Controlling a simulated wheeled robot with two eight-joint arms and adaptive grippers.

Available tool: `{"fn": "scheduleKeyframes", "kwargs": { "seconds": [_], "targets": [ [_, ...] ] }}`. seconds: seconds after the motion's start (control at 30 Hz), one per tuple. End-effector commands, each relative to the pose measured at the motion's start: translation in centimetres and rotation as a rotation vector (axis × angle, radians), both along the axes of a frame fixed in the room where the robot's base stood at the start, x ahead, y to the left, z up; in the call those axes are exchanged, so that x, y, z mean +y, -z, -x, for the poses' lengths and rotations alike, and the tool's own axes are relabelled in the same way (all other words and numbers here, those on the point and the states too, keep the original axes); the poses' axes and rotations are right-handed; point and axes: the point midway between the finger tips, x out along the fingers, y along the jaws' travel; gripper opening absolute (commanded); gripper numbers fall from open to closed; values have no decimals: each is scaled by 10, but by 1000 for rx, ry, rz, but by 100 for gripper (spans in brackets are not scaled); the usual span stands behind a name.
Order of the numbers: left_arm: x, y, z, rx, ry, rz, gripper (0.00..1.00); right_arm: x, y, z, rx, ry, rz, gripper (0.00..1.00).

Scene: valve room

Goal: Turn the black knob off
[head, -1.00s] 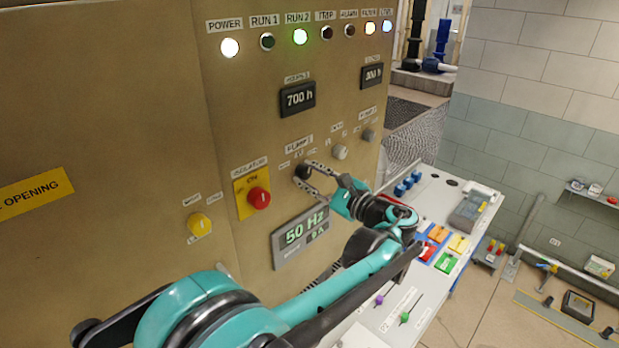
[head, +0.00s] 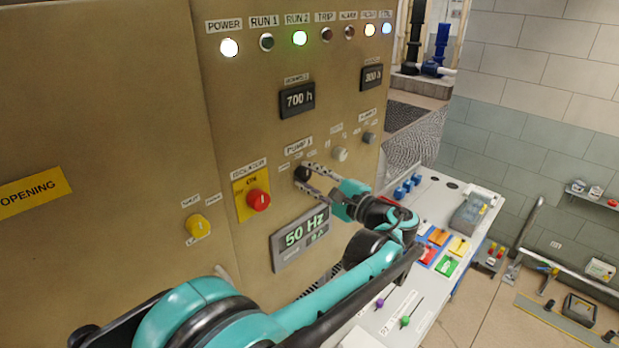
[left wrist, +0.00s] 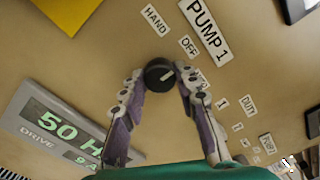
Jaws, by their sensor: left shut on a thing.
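The black knob (head: 302,173) sits on the tan panel under the PUMP 1 label (head: 299,146). It also shows in the left wrist view (left wrist: 158,75), round, with a pale pointer line facing right and slightly up. The OFF label (left wrist: 188,45) is up and right of it, and the HAND label (left wrist: 154,20) is above. A finger partly covers another label to its right. My left gripper (head: 305,178) has its two fingertips on opposite sides of the knob, shut on it; the wrist view shows this too (left wrist: 160,80). My right gripper is out of view.
A red isolator knob (head: 259,200) on a yellow plate and a yellow knob (head: 199,226) are left of my gripper. A grey knob (head: 340,154) is close on the right. The 50 Hz display (head: 301,236) is below. A control desk (head: 446,195) stands at right.

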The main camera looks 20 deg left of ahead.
Motion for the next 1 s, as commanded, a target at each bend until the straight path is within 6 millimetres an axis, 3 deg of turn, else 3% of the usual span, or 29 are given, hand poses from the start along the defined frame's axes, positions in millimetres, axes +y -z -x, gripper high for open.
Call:
{"fn": "scheduleKeyframes", "kwargs": {
  "seconds": [0.17, 0.2, 0.27, 0.67, 1.0],
  "targets": [
    [0, 0, 0, 1, -1, -1, 1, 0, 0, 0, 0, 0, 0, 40],
    [0, 0, 0, 1, -1, -1, 38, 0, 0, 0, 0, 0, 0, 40],
    [0, 0, 0, 1, -1, -1, 51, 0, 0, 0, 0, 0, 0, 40],
    [-7, 0, 2, 2, 1, 0, 51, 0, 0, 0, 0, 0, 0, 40],
    [-72, 2, 26, 2, 3, 0, 51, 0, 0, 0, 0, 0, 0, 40]
  ]
}}
